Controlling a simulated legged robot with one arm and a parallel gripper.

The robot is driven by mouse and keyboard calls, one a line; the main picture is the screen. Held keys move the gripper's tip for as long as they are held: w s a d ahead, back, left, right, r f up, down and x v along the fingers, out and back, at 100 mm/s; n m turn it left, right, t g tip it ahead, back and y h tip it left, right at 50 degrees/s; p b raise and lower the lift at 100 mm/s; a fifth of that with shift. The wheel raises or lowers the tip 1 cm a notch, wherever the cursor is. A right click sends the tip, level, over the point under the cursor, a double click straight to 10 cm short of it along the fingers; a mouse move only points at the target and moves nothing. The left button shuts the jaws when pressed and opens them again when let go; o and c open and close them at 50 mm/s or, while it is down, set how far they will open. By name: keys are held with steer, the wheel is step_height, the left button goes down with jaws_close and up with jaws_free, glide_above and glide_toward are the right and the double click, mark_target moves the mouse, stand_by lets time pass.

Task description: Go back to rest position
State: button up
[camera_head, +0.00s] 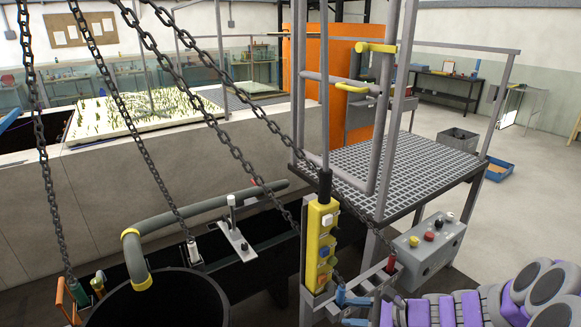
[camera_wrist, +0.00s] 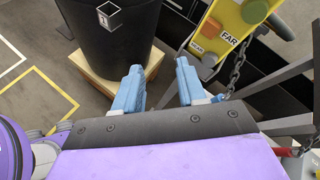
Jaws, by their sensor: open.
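My gripper (camera_wrist: 158,88) shows in the wrist view with its two light blue fingers apart and nothing between them. Beyond the fingers is bare floor, beside a black bucket (camera_wrist: 115,40) on a wooden base (camera_wrist: 88,68). A yellow pendant control box (camera_wrist: 236,28) hangs close to the right finger. In the head view my gripper (camera_head: 350,308) is low in the middle, partly hidden behind grey metal parts. The yellow pendant (camera_head: 320,245) with coloured buttons hangs just above it there. My purple and grey arm fills the lower right corner.
Several chains (camera_head: 140,140) hang across the left of the head view. A grating platform (camera_head: 395,170) with railings stands at the centre right. A grey button box (camera_head: 430,247) is fixed below it. The black bucket (camera_head: 160,303) is at the lower left. Open floor lies at the far right.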

steer(key=s+a+r+n+g+h, duration=0.2)
steer(key=s+a+r+n+g, duration=0.15)
steer(key=s+a+n, duration=0.35)
steer(key=s+a+r+n+g+h, duration=0.1)
steer(key=s+a+r+n+g, duration=0.25)
steer(key=s, duration=0.55)
steer(key=s+d+r+n+h, duration=0.1)
steer(key=s+d+n+h, duration=0.3)
steer(key=s, duration=0.3)
steer(key=s+d+r+n+h, duration=0.2)
steer(key=s+d+n+h, duration=0.2)
steer(key=s, duration=0.4)
steer(key=shift+s+d+g, duration=0.3)
steer(key=shift+d+g, duration=0.1)
